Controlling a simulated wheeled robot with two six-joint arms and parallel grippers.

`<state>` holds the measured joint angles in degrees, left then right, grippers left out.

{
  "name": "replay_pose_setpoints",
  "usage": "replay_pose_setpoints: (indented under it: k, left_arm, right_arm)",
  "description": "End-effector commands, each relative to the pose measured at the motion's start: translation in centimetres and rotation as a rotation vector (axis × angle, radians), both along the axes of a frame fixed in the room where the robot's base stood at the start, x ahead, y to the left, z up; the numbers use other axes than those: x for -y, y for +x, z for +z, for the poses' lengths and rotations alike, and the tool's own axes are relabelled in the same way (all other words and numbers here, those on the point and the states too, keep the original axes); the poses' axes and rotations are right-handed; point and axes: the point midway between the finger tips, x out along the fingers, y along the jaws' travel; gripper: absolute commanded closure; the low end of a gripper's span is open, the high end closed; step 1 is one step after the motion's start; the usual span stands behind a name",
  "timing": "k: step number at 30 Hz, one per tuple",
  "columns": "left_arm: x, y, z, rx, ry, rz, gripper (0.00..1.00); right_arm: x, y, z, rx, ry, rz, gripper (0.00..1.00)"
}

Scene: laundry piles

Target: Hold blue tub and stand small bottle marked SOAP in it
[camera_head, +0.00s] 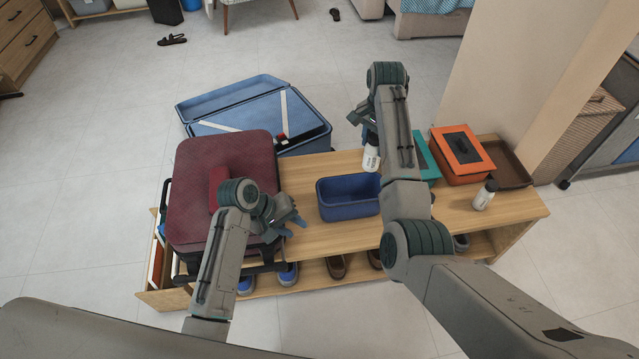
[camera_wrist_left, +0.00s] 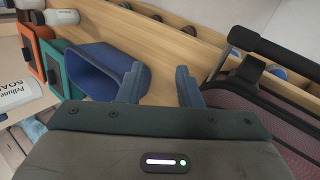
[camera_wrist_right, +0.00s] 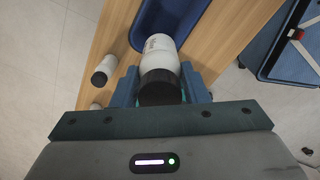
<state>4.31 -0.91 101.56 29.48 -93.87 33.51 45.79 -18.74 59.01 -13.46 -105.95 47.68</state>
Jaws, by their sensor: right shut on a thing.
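The blue tub (camera_head: 348,205) stands empty on the wooden bench; it also shows in the left wrist view (camera_wrist_left: 100,70). My left gripper (camera_head: 290,217) is open and empty, just left of the tub, with its fingers apart (camera_wrist_left: 160,88). My right gripper (camera_head: 363,125) is shut on a white bottle (camera_head: 371,158) at its black cap (camera_wrist_right: 160,88). The bottle hangs roughly upright, above the tub's far side. In the left wrist view its label reads SOAP (camera_wrist_left: 12,88). Whether it overlaps the tub's rim is unclear.
Another white bottle (camera_head: 484,196) stands on the bench at right. An orange box (camera_head: 461,155), teal box (camera_head: 428,160) and brown tray (camera_head: 509,171) are behind it. A maroon suitcase (camera_head: 200,165) is at left; an open blue case (camera_head: 300,140) lies behind. Shoes (camera_head: 337,266) sit below.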

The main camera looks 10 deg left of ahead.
Motion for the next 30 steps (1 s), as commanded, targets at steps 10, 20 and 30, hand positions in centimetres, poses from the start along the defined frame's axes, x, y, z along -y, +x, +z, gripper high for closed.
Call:
replay_pose_setpoints:
  k: [10,20,30]
  left_arm:
    - [2.3,8.0,-0.8,-0.055,0.228,-0.053,0.68]
    - [4.7,12.9,0.8,-0.112,0.478,-0.159,0.68]
    - [5.0,13.3,-1.7,-0.121,0.514,-0.176,0.68]
  right_arm:
    - [0.0,0.0,0.0,0.000,0.000,0.000,0.84]
    - [0.0,0.0,0.0,0.000,0.000,0.000,0.84]
    - [0.0,0.0,0.0,0.000,0.000,0.000,0.84]
